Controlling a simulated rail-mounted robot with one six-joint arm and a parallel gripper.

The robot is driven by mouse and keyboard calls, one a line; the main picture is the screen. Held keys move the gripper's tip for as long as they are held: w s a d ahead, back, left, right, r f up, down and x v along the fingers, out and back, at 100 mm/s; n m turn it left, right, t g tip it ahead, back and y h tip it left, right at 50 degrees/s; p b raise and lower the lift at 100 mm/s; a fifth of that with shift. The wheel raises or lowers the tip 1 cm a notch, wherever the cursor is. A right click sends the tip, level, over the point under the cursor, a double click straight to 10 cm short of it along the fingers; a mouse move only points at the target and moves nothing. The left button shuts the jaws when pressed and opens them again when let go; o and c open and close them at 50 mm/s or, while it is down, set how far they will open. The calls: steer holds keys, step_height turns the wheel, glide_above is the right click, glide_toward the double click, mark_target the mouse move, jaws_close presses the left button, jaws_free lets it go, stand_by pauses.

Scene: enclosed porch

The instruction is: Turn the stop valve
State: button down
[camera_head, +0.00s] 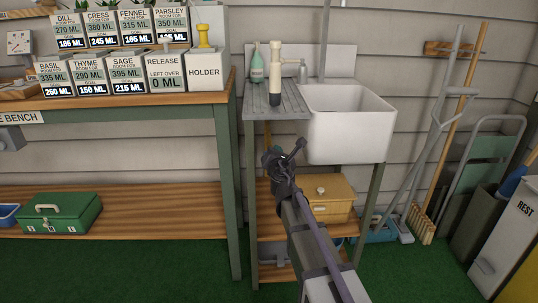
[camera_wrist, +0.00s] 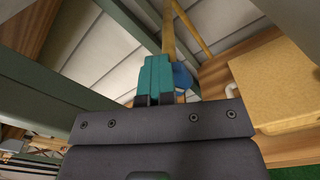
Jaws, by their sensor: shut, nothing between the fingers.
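In the wrist view, my gripper (camera_wrist: 156,78) is shut and empty, its teal fingers together and pointing up the picture. A round blue part (camera_wrist: 182,76) shows just right of the fingers, partly hidden behind them. It looks like the stop valve's handle, on a copper-coloured upright pipe (camera_wrist: 168,32). I cannot tell whether the fingers touch the blue part or how far it is turned. In the head view, my arm reaches in under the sink counter and hides the valve. My fingertips cannot be made out there.
A white sink (camera_head: 347,137) and grey drainboard (camera_head: 275,101) stand above. A yellow wooden box (camera_head: 326,205) sits on the shelf below; it is close on the right in the wrist view (camera_wrist: 280,85). A green table leg (camera_head: 230,190) stands left of my arm.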

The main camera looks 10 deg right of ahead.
steer(key=shift+w+d+f+h, duration=0.3)
steer(key=shift+w+d+f, duration=0.1)
steer(key=shift+w+d, duration=0.35)
steer(key=shift+s+d, duration=0.15)
steer(key=shift+r, duration=0.1)
steer(key=s, duration=0.6)
steer(key=shift+f, duration=0.2)
